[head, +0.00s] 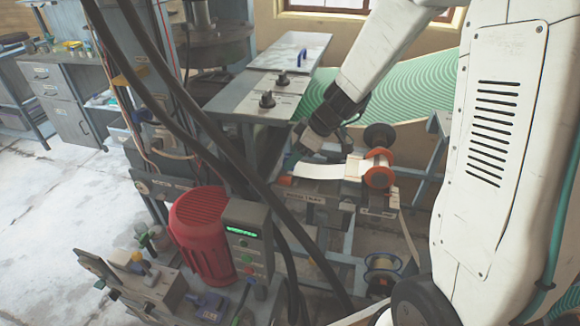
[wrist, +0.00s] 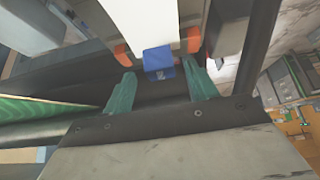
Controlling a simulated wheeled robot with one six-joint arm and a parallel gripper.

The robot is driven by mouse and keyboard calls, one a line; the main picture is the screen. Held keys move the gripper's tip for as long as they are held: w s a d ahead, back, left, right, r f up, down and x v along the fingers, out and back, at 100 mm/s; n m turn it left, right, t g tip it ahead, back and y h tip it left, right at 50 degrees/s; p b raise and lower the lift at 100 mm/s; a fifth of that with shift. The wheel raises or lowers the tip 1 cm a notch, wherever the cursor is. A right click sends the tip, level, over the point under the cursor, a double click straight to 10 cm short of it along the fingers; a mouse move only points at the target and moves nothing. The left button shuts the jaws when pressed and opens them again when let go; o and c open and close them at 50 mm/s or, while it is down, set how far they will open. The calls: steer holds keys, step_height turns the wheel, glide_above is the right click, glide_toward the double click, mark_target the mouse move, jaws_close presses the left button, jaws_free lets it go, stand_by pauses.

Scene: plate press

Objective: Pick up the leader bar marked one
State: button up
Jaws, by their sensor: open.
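My gripper (wrist: 160,75) is open in the wrist view, with its two green fingers apart. A small blue bar (wrist: 158,57) lies just beyond and between the fingertips, at the end of a white strip (wrist: 151,20). It has a small pale mark that I cannot read, so I cannot tell whether it is the bar marked one. The fingers do not visibly grip it. In the head view my gripper (head: 294,155) is low at the left end of the white strip (head: 318,172), and the bar is not visible there.
Orange-ended rollers (head: 378,176) stand at the strip's right end. A labelled tray (head: 308,193) lies below the strip. A metal bench with black knobs (head: 262,100) stands close behind my gripper. A red motor (head: 200,232) and dark cables are at the front left.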

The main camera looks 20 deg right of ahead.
steer(key=shift+w+a+f, duration=0.2)
steer(key=shift+a+f, duration=0.1)
steer(key=shift+f, duration=0.25)
steer(key=c, duration=1.1)
steer(key=shift+r, duration=0.15)
